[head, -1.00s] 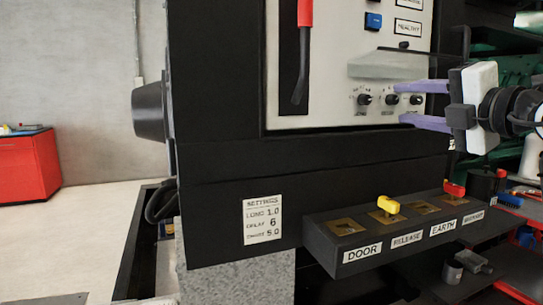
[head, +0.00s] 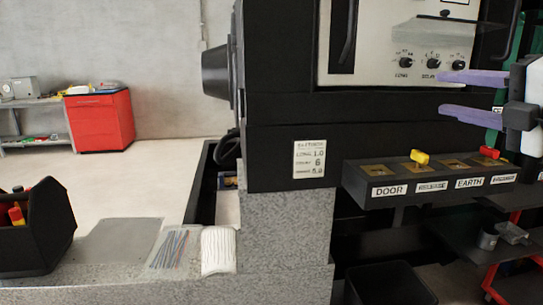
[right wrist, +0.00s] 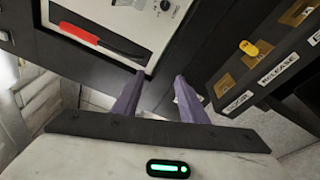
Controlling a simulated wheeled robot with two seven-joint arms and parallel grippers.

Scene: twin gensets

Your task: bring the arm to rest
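My right gripper (head: 472,95) comes in from the right edge in the head view. Its two purple fingers are apart with nothing between them. It hangs in front of the black cabinet, below the knobs of the pale panel (head: 385,75) and above the labelled key ledge (head: 385,195). In the right wrist view the fingers (right wrist: 152,100) also show apart and empty, with the panel's red handle (right wrist: 80,34) beyond them. My left gripper is in neither view.
The ledge carries a yellow key (head: 420,157) and a red key (head: 489,152). A settings card (head: 309,159) is on the cabinet. At the left are a black tote (head: 40,240), a notepad (head: 218,250) and a red tool cabinet (head: 100,120). The floor between is clear.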

